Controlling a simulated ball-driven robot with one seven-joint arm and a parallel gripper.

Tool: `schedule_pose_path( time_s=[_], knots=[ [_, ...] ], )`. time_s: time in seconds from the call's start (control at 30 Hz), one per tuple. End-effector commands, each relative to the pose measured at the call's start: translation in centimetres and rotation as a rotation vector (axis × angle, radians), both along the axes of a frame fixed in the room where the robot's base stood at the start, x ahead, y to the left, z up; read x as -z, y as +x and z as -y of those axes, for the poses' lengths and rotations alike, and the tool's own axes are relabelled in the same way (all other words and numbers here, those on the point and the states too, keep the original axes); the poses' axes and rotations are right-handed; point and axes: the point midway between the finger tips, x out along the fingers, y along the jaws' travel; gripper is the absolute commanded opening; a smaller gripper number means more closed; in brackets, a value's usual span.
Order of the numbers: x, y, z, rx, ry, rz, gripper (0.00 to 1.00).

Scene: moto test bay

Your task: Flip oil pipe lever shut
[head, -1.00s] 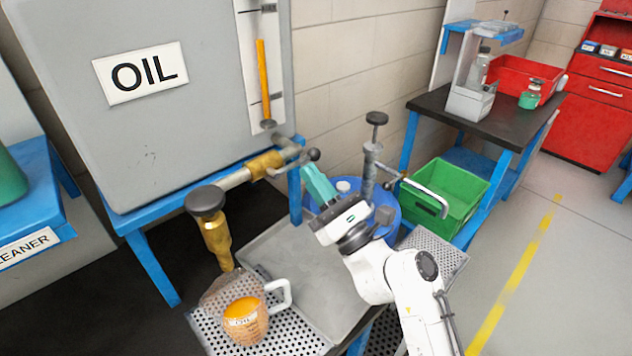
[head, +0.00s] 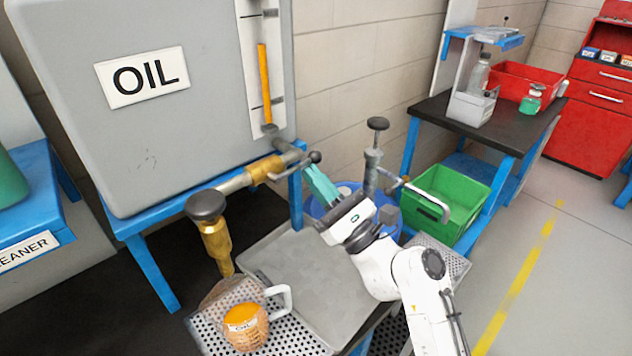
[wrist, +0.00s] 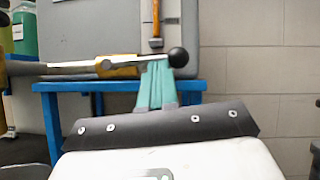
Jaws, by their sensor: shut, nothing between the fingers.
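The oil pipe (head: 232,184) runs out from the grey tank marked OIL (head: 60,60). Its lever ends in a dark ball knob (head: 314,157). In the wrist view the black knob (wrist: 178,57) and the lever's pale rod (wrist: 125,60) lie sideways along the pipe. My gripper (head: 309,171) has teal fingers, shut and empty. Its tips are just below the knob in the head view. In the wrist view the fingertips (wrist: 160,65) overlap the rod just left of the knob; I cannot tell whether they touch.
A clear jug with orange oil (head: 246,326) stands on a perforated grate below the brass spout (head: 214,240). A hand pump (head: 372,165) on a blue drum rises close to the right of my gripper. A green crate (head: 450,195) is further right.

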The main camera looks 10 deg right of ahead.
Motion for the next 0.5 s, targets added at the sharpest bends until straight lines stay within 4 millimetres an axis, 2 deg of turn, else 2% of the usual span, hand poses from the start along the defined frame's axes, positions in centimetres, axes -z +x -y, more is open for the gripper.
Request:
schedule_pose_path(
  time_s=[0.27, 0.5],
  knots=[
    [-1.1, 0.2, 0.2, 0.001, -0.116, 0.082, 0.00],
    [-2.7, 0.2, 0.3, 0.001, -0.298, 0.207, 0.00]
  ],
)
